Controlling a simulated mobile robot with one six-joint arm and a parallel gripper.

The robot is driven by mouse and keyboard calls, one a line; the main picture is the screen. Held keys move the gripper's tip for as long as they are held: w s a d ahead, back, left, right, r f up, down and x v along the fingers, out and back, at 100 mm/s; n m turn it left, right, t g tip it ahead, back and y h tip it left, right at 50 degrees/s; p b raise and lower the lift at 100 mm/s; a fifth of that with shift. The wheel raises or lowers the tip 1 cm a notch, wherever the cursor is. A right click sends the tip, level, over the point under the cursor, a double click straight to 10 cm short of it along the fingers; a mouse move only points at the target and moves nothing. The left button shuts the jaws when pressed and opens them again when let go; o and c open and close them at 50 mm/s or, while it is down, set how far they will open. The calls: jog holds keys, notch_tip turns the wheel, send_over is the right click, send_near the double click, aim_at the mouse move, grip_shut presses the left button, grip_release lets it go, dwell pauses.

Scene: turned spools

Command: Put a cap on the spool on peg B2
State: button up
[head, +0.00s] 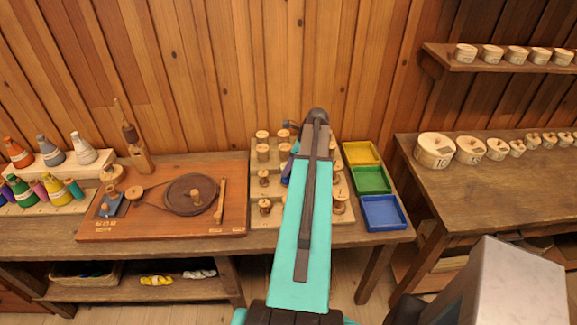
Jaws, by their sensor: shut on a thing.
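The spool board (258,215) stands on the workbench with wooden spools on its pegs. On its left side I see spools at the back (263,153), in the middle (263,178) and at the front (265,206). Another spool (339,204) shows at the front right. My teal arm reaches over the board and covers its middle. Small blue parts (287,172) show at the arm's left edge; I cannot tell what they belong to. My gripper's fingers and anything in them are hidden behind the arm. I cannot read the peg labels, so B2 and any cap are not identifiable.
Yellow (361,153), green (371,180) and blue (383,212) trays lie right of the board. A wooden winder board (160,222) lies left, with bottles beyond it. A second table (465,193) on the right holds round labelled boxes. A shelf (500,62) hangs above it.

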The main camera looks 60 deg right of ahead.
jog(key=shift+f, duration=0.25)
jog(key=o, duration=0.7)
jog(key=shift+o, duration=0.2)
jog(key=shift+r, duration=0.15)
jog(key=shift+p+v, duration=0.75)
jog(key=shift+v, duration=0.55)
jog(key=v, duration=0.8)
dwell(0.5)
jog(key=shift+s, duration=0.1)
